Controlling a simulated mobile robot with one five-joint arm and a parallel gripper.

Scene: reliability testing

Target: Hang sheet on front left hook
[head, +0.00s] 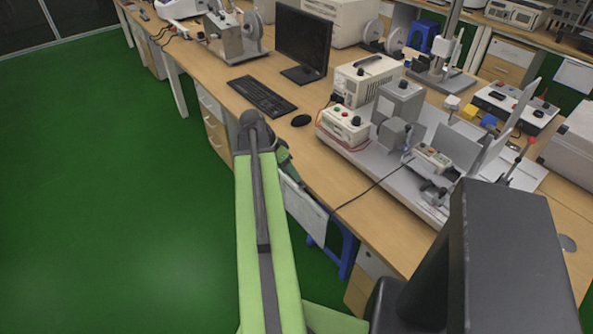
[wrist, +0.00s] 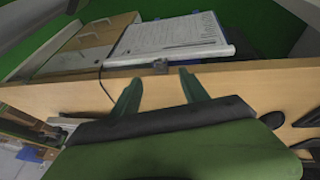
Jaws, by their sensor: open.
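A white sheet (head: 306,217) hangs at the front edge of the near desk, just below and right of my gripper (head: 286,163) in the head view. In the wrist view the sheet (wrist: 175,36) shows printed lines and a grey bar along its edge beside the desk. A small dark hook-like piece (wrist: 160,66) sits on the desk edge at this bar; I cannot tell how the two join. My gripper (wrist: 161,88) is open, its two green fingers apart and empty, pointing at the desk edge on either side of the small piece. The arm partly hides the gripper in the head view.
The near desk (head: 335,185) holds a keyboard (head: 258,96), a mouse (head: 301,120), a monitor (head: 303,40) and test machines (head: 343,124). A thin black cable (head: 372,186) crosses its front edge. A blue stool (head: 347,250) stands beneath. Open green floor (head: 100,190) lies left.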

